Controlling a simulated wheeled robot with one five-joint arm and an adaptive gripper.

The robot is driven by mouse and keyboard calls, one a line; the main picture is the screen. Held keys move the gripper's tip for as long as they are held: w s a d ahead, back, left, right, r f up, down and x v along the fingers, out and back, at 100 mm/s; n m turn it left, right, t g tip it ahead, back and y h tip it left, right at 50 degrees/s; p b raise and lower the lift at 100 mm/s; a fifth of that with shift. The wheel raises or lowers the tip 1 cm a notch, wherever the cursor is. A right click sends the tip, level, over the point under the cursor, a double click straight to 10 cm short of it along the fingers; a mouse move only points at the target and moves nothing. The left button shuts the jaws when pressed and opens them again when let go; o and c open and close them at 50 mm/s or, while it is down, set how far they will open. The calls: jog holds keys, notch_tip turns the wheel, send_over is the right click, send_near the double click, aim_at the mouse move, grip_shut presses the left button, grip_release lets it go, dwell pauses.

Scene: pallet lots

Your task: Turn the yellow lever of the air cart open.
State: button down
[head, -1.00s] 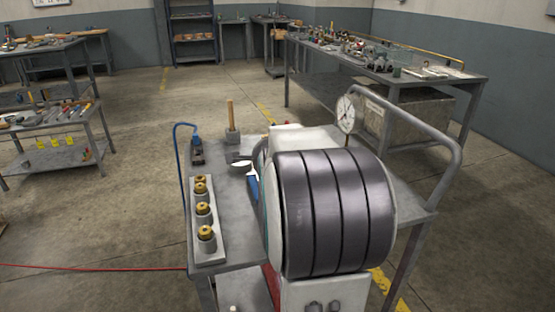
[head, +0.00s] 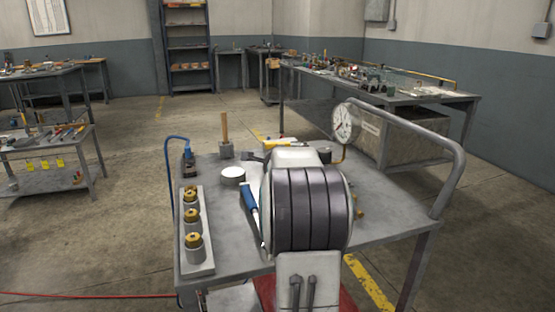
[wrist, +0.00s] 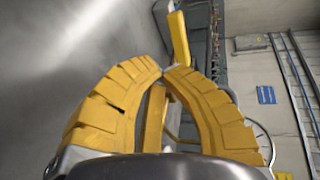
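The air cart is a grey metal table (head: 385,220) with a round white pressure gauge (head: 343,122) at its back right. In the wrist view, the yellow fingers of my gripper (wrist: 163,69) curve inward and their tips meet. A yellow bar that looks like the lever (wrist: 179,40) stands just beyond the tips. I cannot tell whether they touch it. Another yellow bar shows between the fingers; I cannot tell what it is. In the head view my arm hides the gripper, and only a small yellow patch shows beyond it.
A row of brass fittings (head: 192,217) stands on the cart's left side. A blue-handled tool (head: 249,198), a white round tin (head: 232,175) and a wooden handle (head: 225,128) are near my arm. A tubular handrail (head: 425,140) bounds the right. A red hose (head: 90,295) lies on the floor.

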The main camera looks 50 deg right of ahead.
jog(key=b+x, duration=0.2)
jog(key=x, duration=0.2)
jog(key=shift+s, duration=0.1)
jog(key=shift+w+d+r+b, duration=0.2)
jog(key=shift+w+d+b, duration=0.3)
jog(key=shift+w+d, duration=0.45)
